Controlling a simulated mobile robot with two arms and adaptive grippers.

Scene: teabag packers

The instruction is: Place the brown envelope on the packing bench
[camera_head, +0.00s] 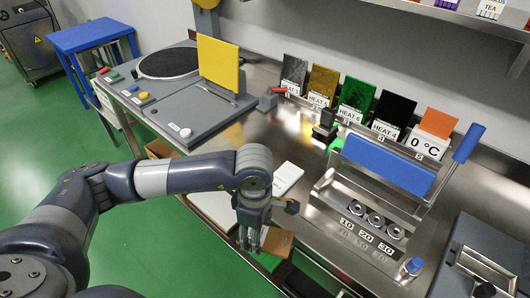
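A flat brown piece, which looks like the brown envelope (278,242), is at the front edge of the steel packing bench (316,233). My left gripper (250,243) points down right beside it and hides its left part. The fingers look close together, but I cannot tell whether they grip the brown piece or only stand in front of it. I also cannot tell whether it rests on the bench. Another brown item (160,148) shows partly behind my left arm. My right gripper is not in view.
A white pad (287,178) lies on the bench behind my gripper. A steel sealer with a blue bar (388,165) stands to the right. Several coloured heat cards (355,100) line the back. A grey machine with a yellow panel (218,64) stands at the left.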

